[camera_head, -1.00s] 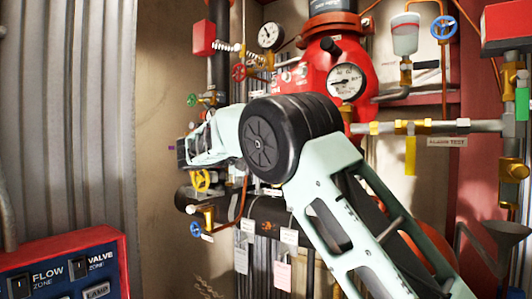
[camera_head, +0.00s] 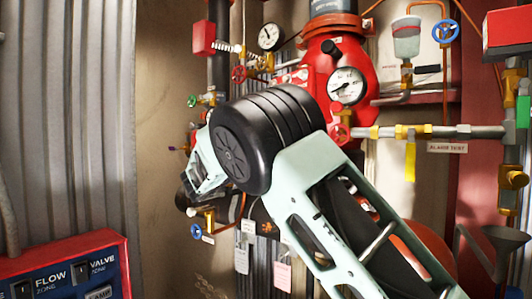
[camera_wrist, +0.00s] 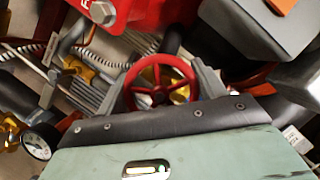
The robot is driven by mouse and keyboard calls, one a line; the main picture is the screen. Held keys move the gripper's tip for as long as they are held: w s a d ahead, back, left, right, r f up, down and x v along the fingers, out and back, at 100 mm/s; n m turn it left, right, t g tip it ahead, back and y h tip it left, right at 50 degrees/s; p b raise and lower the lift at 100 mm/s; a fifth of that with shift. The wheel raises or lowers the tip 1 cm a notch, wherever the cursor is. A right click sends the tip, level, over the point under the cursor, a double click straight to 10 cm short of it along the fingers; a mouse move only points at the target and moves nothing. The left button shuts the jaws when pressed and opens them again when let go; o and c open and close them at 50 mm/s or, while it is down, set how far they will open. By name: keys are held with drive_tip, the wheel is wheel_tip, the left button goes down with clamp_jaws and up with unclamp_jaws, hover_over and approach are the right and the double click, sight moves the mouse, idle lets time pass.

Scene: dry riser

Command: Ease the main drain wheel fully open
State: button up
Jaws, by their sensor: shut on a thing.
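A red spoked handwheel (camera_wrist: 162,85) sits between the two fingers of my gripper (camera_wrist: 167,88) in the wrist view. The grey fingers are at its left and right rim, shut on it. The front of its rim and several spokes show, and its stem behind is mostly hidden. In the head view my gripper (camera_head: 197,178) is at the left of the pipework, above a thick dark horizontal pipe. My own wrist hides the held wheel there. I read no label on this wheel, so its name cannot be confirmed.
A red valve body (camera_head: 345,60) with a gauge (camera_head: 347,86) stands behind my arm. A small blue wheel (camera_head: 196,232) is just below my gripper; a green one (camera_head: 192,101) and a red one (camera_head: 238,73) are above. Hanging tags (camera_head: 282,275) are below.

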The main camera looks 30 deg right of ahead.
drive_tip(key=shift+n+t, duration=0.4)
drive_tip(key=shift+n, duration=0.8)
drive_tip(key=o, duration=1)
drive_tip(key=shift+b+v, duration=2.75)
drive_tip(key=shift+v, duration=3.25)
drive_tip(key=shift+f, duration=0.1)
